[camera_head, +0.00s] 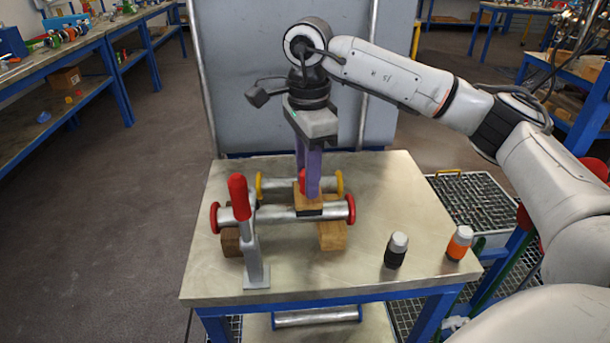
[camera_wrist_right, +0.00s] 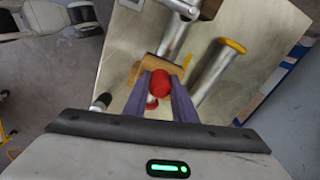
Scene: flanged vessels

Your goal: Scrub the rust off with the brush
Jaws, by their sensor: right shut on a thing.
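The brush has a wooden block (camera_head: 308,206) with a red knob on top and a dark underside. It rests on the metal pipe with red end flanges (camera_head: 283,215), near its right end. My right gripper (camera_head: 306,190) comes down from above, its purple fingers shut on the red knob. The right wrist view shows the red knob (camera_wrist_right: 162,83) between the fingers and the wooden block (camera_wrist_right: 152,66) beyond. The fingers and block hide part of the pipe; I cannot make out rust on it. My left gripper is not in view.
A second pipe with yellow ends (camera_head: 278,184) lies just behind. Wooden supports (camera_head: 331,236) sit under the pipes. A red-handled clamp (camera_head: 245,235) stands at front left. A black bottle (camera_head: 396,251) and an orange bottle (camera_head: 460,243) stand right. The table's front middle is clear.

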